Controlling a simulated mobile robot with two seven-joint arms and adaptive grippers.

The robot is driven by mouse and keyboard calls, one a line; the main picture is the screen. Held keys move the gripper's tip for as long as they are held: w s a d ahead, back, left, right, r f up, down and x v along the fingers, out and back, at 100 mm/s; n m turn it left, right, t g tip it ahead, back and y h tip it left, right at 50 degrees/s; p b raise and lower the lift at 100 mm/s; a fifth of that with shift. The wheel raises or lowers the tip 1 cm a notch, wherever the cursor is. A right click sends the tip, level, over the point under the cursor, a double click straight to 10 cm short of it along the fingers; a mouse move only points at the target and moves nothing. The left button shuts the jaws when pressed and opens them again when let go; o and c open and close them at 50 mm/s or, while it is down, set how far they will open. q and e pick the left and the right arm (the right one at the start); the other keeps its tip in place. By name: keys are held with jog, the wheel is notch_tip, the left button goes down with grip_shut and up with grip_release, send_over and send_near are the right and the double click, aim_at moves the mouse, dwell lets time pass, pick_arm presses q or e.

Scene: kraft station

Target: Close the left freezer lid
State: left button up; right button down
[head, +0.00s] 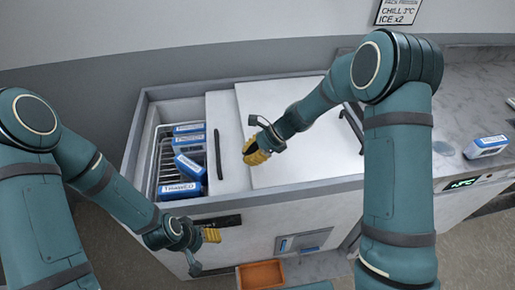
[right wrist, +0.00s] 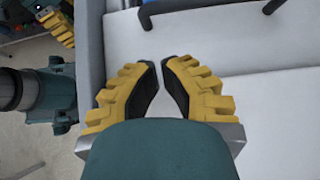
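The left freezer lid (head: 229,138) is a white panel with a dark upright handle (head: 218,155). It sits right of the uncovered left opening. The handle shows at the top edge of the right wrist view (right wrist: 205,10). My right gripper (head: 257,151) is over the lids, just right of the handle and apart from it. Its yellow fingers (right wrist: 162,66) are nearly together, with only a thin gap and nothing between them. My left gripper (head: 207,247) is low in front of the freezer's front wall; I cannot tell its finger state.
The open compartment has a wire basket (head: 155,165) with several blue-and-white boxes (head: 181,191). The white right lid (head: 295,150) lies beside the left one. An orange bin (head: 260,275) is below the front. A marble counter (head: 465,100) with a box (head: 486,147) is at right.

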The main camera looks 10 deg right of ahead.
aim_at(230, 173)
jog(key=x, duration=0.3)
jog(key=a+r+x, duration=0.1)
jog(key=x, duration=0.1)
jog(key=shift+a+f, duration=0.15)
jog(key=shift+f, duration=0.05)
jog(key=shift+a+f+b, duration=0.1)
jog(key=shift+a+b, duration=0.2)
jog(key=shift+a, duration=0.45)
jog(key=a+p, duration=0.3)
jog(key=a, duration=2.2)
jog(key=shift+a, duration=0.4)
